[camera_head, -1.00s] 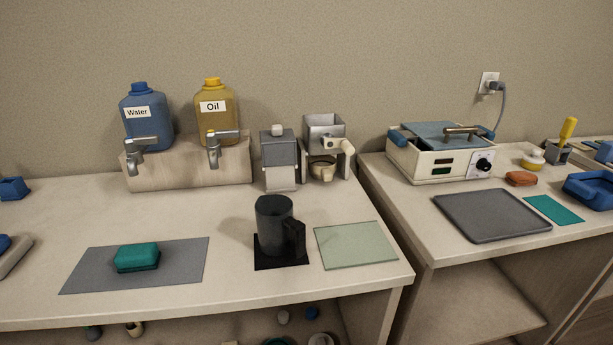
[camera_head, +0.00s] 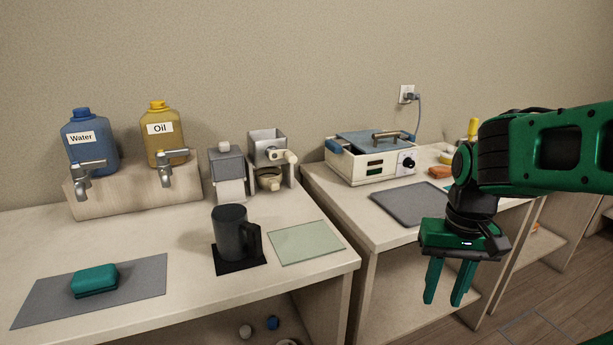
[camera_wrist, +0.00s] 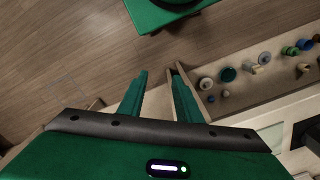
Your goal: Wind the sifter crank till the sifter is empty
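The sifter (camera_head: 267,146) is a grey metal box on a stand at the back of the left counter in the head view. Its crank (camera_head: 290,156) has a cream knob on the right front side. A cream cup (camera_head: 268,179) sits under the sifter. I cannot see what the sifter holds. My gripper (camera_head: 446,303) hangs fingers down at the right, in front of the right counter and well apart from the sifter. Its two green fingers are spread with nothing between them. In the wrist view my gripper (camera_wrist: 161,82) points over the floor and a shelf.
A grey dispenser (camera_head: 227,169) stands just left of the sifter. A dark mug (camera_head: 230,232) stands in front on a black mat, beside a pale green mat (camera_head: 305,243). The wax warmer (camera_head: 370,158) stands on the right counter. A gap separates the counters.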

